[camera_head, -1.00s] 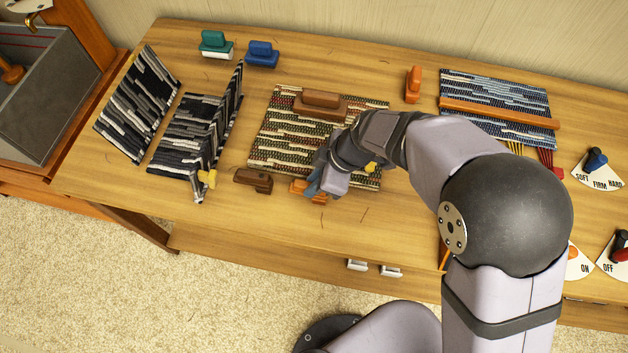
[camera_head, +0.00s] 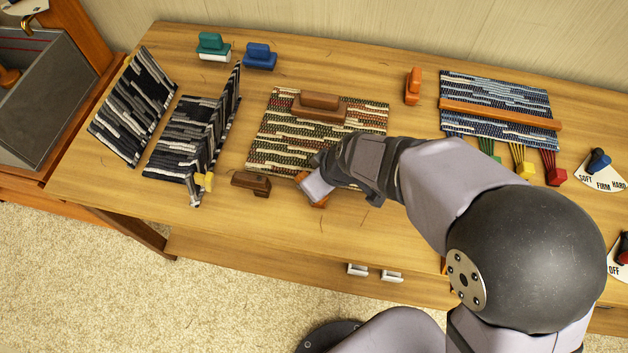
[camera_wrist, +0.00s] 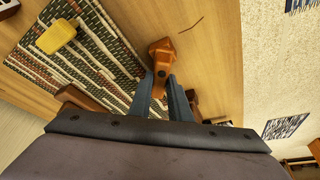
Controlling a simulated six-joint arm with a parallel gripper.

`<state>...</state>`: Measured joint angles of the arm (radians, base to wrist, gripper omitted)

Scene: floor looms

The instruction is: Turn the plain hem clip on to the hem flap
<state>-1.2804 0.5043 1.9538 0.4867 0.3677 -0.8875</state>
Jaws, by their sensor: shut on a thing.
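My gripper (camera_wrist: 160,98) is shut on an orange-brown clip (camera_wrist: 162,56), which I take to be the plain hem clip. In the head view the clip (camera_head: 318,201) is at the front edge of the middle striped rug (camera_head: 262,125), turned slantwise and partly hidden by my gripper (camera_head: 314,185). The rug (camera_wrist: 98,48) lies beside the clip in the wrist view. A hem flap is not distinct from the rug's edge, and I cannot tell whether the clip touches it. A yellow piece (camera_wrist: 56,37) lies on the rug; my arm hides it in the head view.
A dark brown block (camera_head: 251,182) sits just left of my gripper. A brown handled block (camera_head: 320,105) rests on the rug's back. Folded dark rugs (camera_head: 185,138) stand left. An orange block (camera_head: 413,86) and blue rug (camera_head: 495,95) are right. The front tabletop is mostly clear.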

